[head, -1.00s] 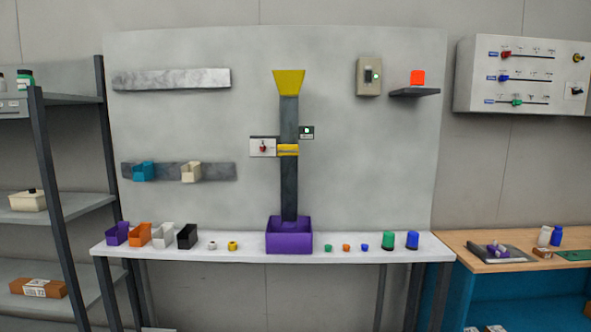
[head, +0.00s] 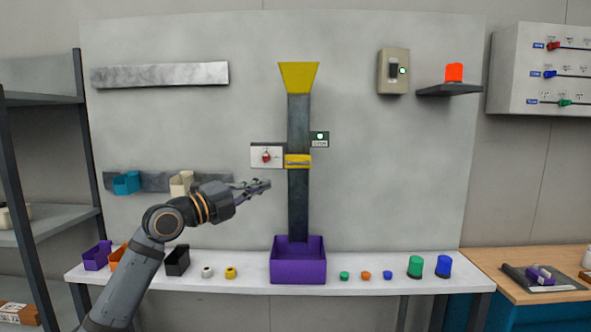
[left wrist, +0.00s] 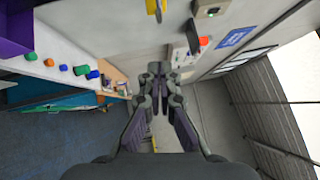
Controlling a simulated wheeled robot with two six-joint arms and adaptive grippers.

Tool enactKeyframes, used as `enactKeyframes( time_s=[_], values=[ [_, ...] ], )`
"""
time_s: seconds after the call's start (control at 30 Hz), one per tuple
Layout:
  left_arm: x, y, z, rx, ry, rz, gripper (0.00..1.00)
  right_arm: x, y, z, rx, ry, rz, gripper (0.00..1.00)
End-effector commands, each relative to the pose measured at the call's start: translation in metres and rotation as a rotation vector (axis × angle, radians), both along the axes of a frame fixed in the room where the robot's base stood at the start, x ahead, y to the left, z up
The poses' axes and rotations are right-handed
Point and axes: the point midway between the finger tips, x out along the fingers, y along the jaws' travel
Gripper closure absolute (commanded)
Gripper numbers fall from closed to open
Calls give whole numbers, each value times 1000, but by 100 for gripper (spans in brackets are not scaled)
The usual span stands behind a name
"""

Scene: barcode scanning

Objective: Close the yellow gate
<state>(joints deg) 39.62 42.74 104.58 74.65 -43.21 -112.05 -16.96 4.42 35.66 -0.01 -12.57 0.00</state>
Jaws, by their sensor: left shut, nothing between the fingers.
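The yellow gate (head: 298,160) is a band across the dark vertical chute (head: 299,205), below the yellow funnel (head: 299,76). A white panel with a red knob (head: 266,157) sits just left of the gate. A small sign with a green light (head: 320,138) is to its right. My left gripper (head: 266,184) is shut and empty, a little below and left of the gate in the picture, apart from it. The left gripper also shows in the left wrist view (left wrist: 157,72). My right gripper is in neither view.
A purple bin (head: 298,266) stands under the chute on the white table (head: 230,285). Several small coloured parts lie beside it. Small bins, including a teal one (head: 126,183), hang on a wall rail. A shelf rack stands left.

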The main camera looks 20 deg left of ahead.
Motion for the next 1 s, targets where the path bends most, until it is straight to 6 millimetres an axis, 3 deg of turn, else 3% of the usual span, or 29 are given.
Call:
enactKeyframes(
  time_s=[0.23, 0.53, 0.73, 1.0],
  values=[
    [30, -17, 13, -12, 2, -2, 100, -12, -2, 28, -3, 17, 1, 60],
    [86, -49, 20, -10, 5, -2, 100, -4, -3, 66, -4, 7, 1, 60],
    [114, -40, 23, -6, 4, 2, 100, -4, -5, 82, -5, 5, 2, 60],
    [124, -37, 21, -4, 3, 2, 100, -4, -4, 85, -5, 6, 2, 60]
  ],
)
